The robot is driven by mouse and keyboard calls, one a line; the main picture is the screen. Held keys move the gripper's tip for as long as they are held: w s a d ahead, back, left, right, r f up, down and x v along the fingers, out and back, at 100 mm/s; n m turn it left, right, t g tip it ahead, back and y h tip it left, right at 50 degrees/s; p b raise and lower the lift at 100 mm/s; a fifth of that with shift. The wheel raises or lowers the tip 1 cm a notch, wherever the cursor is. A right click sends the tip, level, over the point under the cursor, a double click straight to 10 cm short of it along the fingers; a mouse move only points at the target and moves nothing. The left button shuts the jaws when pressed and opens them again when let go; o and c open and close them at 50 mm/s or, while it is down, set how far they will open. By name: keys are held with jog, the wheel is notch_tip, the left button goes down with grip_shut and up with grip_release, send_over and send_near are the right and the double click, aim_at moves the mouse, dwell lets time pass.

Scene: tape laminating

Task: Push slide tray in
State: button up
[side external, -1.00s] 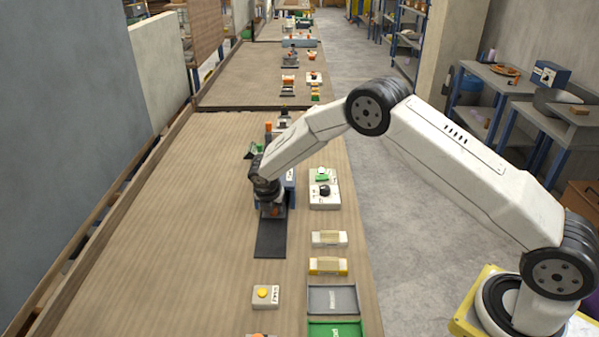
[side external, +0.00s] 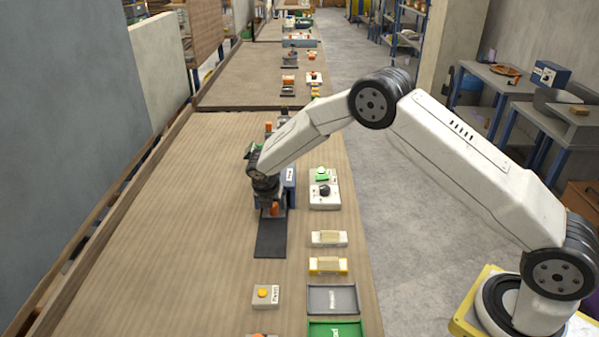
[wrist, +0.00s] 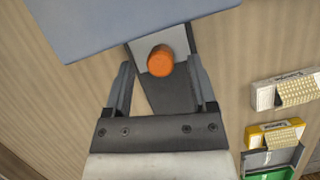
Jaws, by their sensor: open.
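The slide tray (wrist: 143,46) is a light grey plate with an upright orange knob (wrist: 160,60). Its far end is hidden by the blue laminator body (wrist: 105,18). It lies along a dark rail (wrist: 180,97), which extends toward the near side in the side view (side external: 271,240). My gripper (wrist: 161,64) is open, with one finger on each side of the knob and a visible gap to both. In the side view, my gripper (side external: 268,204) is low at the laminator's near side, with the orange knob (side external: 274,209) beside it. The arm hides much of the laminator.
White (side external: 329,238) and yellow (side external: 328,265) card holders, a grey tray (side external: 334,298) and a green tray (side external: 336,329) line the right edge. The table's left side is clear.

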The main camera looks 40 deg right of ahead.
jog(key=v, duration=0.6)
jog(key=shift+f, duration=0.1)
jog(key=shift+s, duration=0.1)
jog(key=s+d+r+m+y, duration=0.1)
jog(key=s+r+m, duration=0.2)
jog(key=s+m, duration=0.9)
jog(key=s+d+r+m+y, duration=0.1)
jog(key=s+r+m+y, duration=0.1)
jog(key=s+m, duration=1)
jog(key=s+r, duration=0.1)
jog(key=s, duration=0.3)
jog(key=shift+s+d+r+m+y, duration=0.3)
jog(key=shift+s+d+r+m, duration=0.1)
